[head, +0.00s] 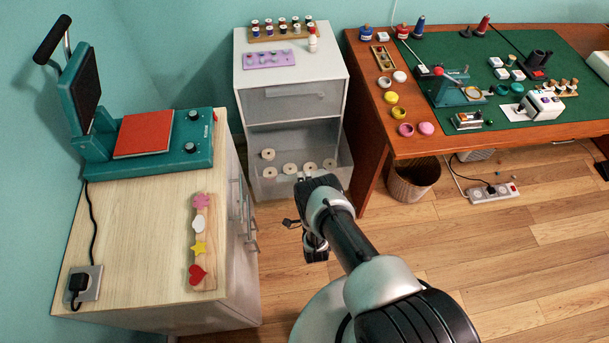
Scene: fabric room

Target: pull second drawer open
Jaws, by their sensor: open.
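The grey-white drawer unit (241,60) stands against the back wall in the head view. My gripper (291,223) is open, in front of and below this drawer, close to the wooden cabinet's handles. It looks empty and apart from the drawer. My arm hides part of the drawer's lower front.
A wooden cabinet (150,230) with a teal heat press (150,140) stands at left, its bar handles facing my arm. A brown desk (375,130) with a green mat is at right, above a waste basket (412,182). Floor (540,260) is clear at lower right.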

